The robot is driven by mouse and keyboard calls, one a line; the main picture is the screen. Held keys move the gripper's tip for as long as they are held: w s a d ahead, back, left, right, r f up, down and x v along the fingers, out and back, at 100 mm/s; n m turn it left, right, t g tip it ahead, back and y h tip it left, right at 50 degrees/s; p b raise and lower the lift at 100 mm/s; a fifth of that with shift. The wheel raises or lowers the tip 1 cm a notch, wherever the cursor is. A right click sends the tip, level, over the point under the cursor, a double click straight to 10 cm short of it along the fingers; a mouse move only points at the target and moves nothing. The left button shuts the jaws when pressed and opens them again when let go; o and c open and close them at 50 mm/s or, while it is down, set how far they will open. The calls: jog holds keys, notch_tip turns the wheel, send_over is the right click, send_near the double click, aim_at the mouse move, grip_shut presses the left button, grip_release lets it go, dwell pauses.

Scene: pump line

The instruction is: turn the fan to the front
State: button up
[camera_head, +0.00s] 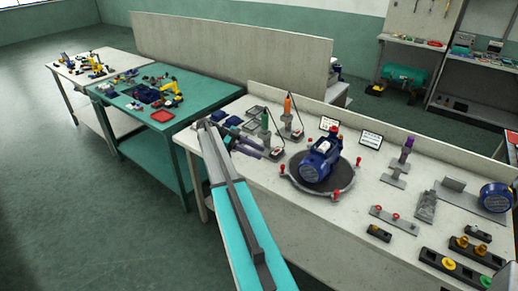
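A blue motor (318,163) lies on a dark round turntable (318,185) on the white bench. Red knobs stand around the turntable's rim. The motor is set at a slant, one end toward the back right and the other toward the front left. Which end carries the fan is too small to tell. My arm reaches up from the bottom middle and bends at its top. My gripper (252,150) is over the bench, left of the turntable and apart from it. It is small and mixes with the tools behind it, so its opening is unclear.
A green and an orange tool (288,108) stand behind my gripper. Two small signs (370,139) stand behind the turntable. A purple-topped tool (407,147), metal blocks and another blue motor (496,197) are to the right. A green table (130,110) with parts is at left.

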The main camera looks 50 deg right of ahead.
jog(key=shift+p+v, duration=0.85)
jog(key=shift+p, duration=0.1)
